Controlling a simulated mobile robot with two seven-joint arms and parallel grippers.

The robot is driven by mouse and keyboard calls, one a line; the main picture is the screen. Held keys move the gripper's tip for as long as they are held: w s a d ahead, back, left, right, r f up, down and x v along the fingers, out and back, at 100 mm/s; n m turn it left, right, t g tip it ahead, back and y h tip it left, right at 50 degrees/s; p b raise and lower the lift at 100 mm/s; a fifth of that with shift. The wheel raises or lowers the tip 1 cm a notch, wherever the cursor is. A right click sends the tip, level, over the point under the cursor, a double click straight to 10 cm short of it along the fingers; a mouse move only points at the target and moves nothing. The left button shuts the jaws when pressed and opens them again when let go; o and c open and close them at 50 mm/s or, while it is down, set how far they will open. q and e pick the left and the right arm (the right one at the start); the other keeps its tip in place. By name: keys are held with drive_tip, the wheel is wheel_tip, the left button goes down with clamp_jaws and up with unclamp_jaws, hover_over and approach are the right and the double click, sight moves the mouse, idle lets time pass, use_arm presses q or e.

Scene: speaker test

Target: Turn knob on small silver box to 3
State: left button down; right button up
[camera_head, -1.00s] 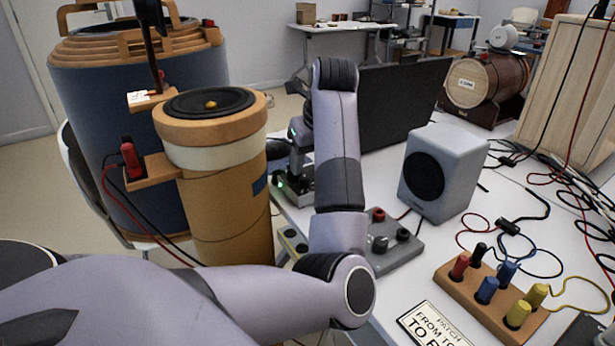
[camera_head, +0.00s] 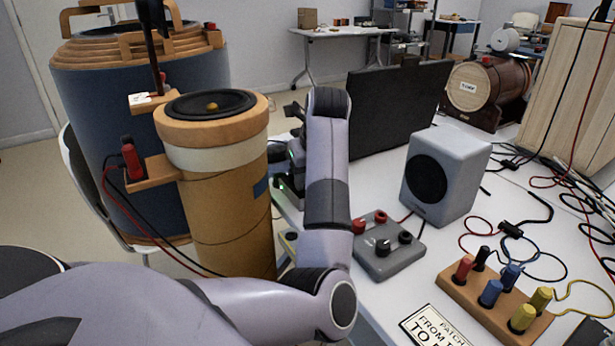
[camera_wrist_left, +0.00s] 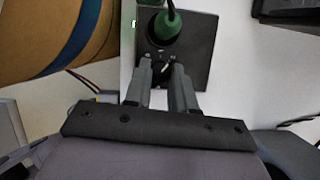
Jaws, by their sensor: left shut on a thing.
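In the left wrist view, my left gripper (camera_wrist_left: 166,80) is shut on a small dark knob (camera_wrist_left: 161,66) with a light mark. The knob is on the face of a small dark grey box (camera_wrist_left: 198,58). No dial numbers can be read. My right gripper is not in view.
A grey speaker (camera_head: 455,180) stands behind the grey box. A wooden block (camera_head: 470,303) with coloured plugs is at front right, with loose cables behind it. A tall brown cylinder (camera_head: 225,220) stands close left of my arm. A dark panel (camera_head: 390,105) is behind.

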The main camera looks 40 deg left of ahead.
use_arm(q)
drive_tip(key=shift+m+t, duration=0.4)
drive_tip(key=shift+m, duration=0.6)
drive_tip(key=shift+s+a+m+t+h+p, duration=0.1)
drive_tip(key=shift+m+t+h+p, duration=0.2)
drive_tip(key=shift+m, duration=0.65)
drive_tip(key=shift+s+m+t+h+p, duration=0.15)
drive_tip(key=shift+m+h, duration=0.25)
drive_tip(key=shift+m, duration=0.85)
drive_tip(key=c, duration=0.9)
unclamp_jaws()
drive_tip(key=shift+c, duration=0.2)
drive_tip(key=v, duration=0.7)
drive_tip(key=shift+p, duration=0.35)
drive_tip(key=shift+r, duration=0.1)
